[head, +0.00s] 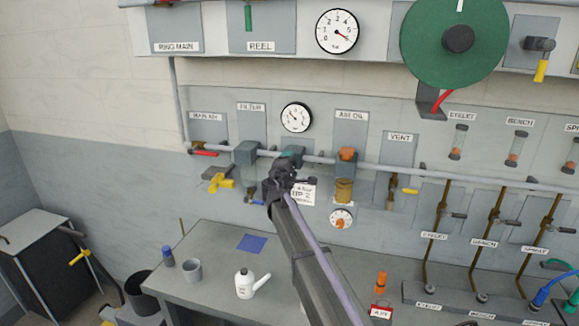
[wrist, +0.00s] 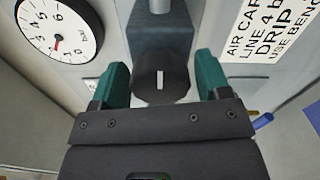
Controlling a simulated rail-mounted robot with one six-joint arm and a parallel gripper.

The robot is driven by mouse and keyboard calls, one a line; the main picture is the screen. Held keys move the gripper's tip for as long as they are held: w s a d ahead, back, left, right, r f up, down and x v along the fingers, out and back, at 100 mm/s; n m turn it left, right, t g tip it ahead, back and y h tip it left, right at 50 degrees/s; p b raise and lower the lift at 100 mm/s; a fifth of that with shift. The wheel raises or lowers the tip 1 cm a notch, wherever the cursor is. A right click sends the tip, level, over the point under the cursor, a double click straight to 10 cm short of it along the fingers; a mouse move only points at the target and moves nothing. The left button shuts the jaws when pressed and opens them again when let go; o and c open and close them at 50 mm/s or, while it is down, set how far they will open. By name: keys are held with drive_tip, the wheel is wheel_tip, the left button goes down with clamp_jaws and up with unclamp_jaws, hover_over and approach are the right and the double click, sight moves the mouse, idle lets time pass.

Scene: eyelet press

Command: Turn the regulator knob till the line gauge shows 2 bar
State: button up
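The regulator knob (wrist: 148,88) is dark, with a white mark pointing straight up and down in the wrist view. My gripper (wrist: 161,76) has its green fingers apart on either side of the knob, with narrow gaps showing. In the head view my gripper (head: 287,172) is at the pipe below a round white gauge (head: 296,117) and hides the knob. A gauge (wrist: 58,30) with a red needle shows at the upper left of the wrist view, partly cut off. Its reading is not clear to me.
A sign (wrist: 271,35) is right of the knob; it also shows in the head view (head: 304,194). The filter (head: 245,153) is left on the pipe, the air oil unit (head: 344,190) right. A bench (head: 205,285) with a white oil can (head: 245,284) is below.

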drive_tip(key=shift+o, duration=0.7)
drive_tip(key=s+a, duration=0.2)
drive_tip(key=s, duration=0.9)
drive_tip(key=s+d+f+m+g+y+b, duration=0.1)
drive_tip(key=s+d+f+m+g+b, duration=0.2)
drive_tip(key=s+d+f+m+g, duration=0.3)
drive_tip(key=s+d+f+m+g+y+b, duration=0.1)
drive_tip(key=s+d+f+m+g+b, duration=0.3)
drive_tip(key=s+d+f, duration=0.8)
drive_tip(key=s+d+f+m+g+y+b, duration=0.1)
drive_tip(key=s+d+f+m+g+b, duration=0.3)
drive_tip(key=s, duration=1.3)
drive_tip(key=shift+s+d+f+m+g, duration=0.3)
drive_tip(key=shift+d+f+m+g, duration=1.55)
drive_tip(key=shift+d+f, duration=1.3)
